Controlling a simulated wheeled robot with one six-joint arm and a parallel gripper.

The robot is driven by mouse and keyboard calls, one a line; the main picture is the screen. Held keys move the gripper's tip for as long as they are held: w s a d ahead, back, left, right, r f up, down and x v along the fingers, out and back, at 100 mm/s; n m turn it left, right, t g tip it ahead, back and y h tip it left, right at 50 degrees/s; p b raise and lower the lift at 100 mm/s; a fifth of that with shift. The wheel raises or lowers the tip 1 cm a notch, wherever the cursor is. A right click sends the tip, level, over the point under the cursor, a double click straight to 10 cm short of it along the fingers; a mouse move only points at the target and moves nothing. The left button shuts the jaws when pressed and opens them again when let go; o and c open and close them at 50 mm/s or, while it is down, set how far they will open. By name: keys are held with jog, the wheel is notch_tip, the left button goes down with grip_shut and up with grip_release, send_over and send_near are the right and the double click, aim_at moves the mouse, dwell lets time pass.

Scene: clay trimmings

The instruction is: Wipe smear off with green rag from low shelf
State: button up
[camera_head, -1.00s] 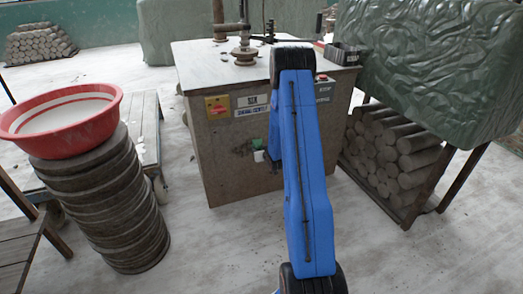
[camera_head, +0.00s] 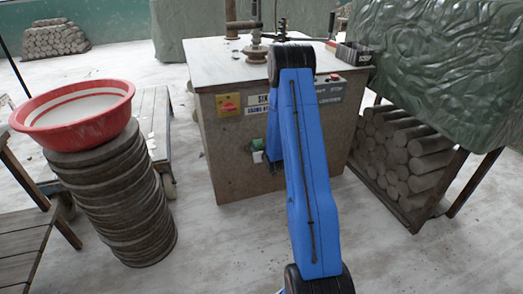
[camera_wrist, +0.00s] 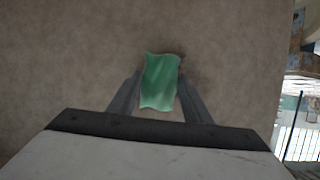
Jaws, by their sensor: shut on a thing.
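The green rag (camera_wrist: 160,82) is held between the two fingers of my gripper (camera_wrist: 159,88) in the wrist view. The rag is against or just in front of a brown-grey upright face; I cannot tell whether it touches. A faint dark patch (camera_wrist: 197,76) shows right of the rag and may be the smear or a shadow. In the head view the rag (camera_head: 258,144) is a small green patch at the front of the brown cabinet (camera_head: 235,175), left of my blue arm. My arm hides part of that front, and the fingers cannot be made out there.
A yellow and red switch (camera_head: 229,105) and sign plates are on the cabinet front. A red basin (camera_head: 75,118) sits on stacked round slabs (camera_head: 125,205) at left. A rack of clay logs (camera_head: 405,150) under a green sheet (camera_head: 430,70) stands right. Floor in front is clear.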

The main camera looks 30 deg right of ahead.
aim_at(254, 146)
jog(key=shift+w+a, duration=0.25)
jog(key=shift+a, duration=0.45)
jog(key=shift+w+a, duration=0.25)
jog(key=shift+a, duration=0.4)
jog(key=shift+w+a, duration=0.25)
jog(key=shift+a, duration=0.45)
jog(key=shift+w+a, duration=0.2)
jog(key=shift+a, duration=0.75)
jog(key=shift+w+a, duration=0.2)
jog(key=shift+a, duration=0.7)
jog(key=shift+w+a, duration=0.2)
jog(key=shift+a, duration=0.75)
jog(key=shift+w+r, duration=0.1)
jog(key=shift+r, duration=1)
jog(key=shift+s+d, duration=0.3)
jog(key=shift+d, duration=0.55)
jog(key=shift+s+d, duration=0.25)
jog(key=shift+d, duration=0.55)
jog(key=shift+s+d+r, duration=0.1)
jog(key=shift+s+d, duration=0.1)
jog(key=shift+d, duration=0.85)
jog(key=shift+s+d, duration=0.2)
jog(key=shift+d, duration=0.8)
jog(key=s+d, duration=0.2)
jog(key=d, duration=0.6)
jog(key=shift+s+d, duration=0.35)
jog(key=shift+d, duration=0.05)
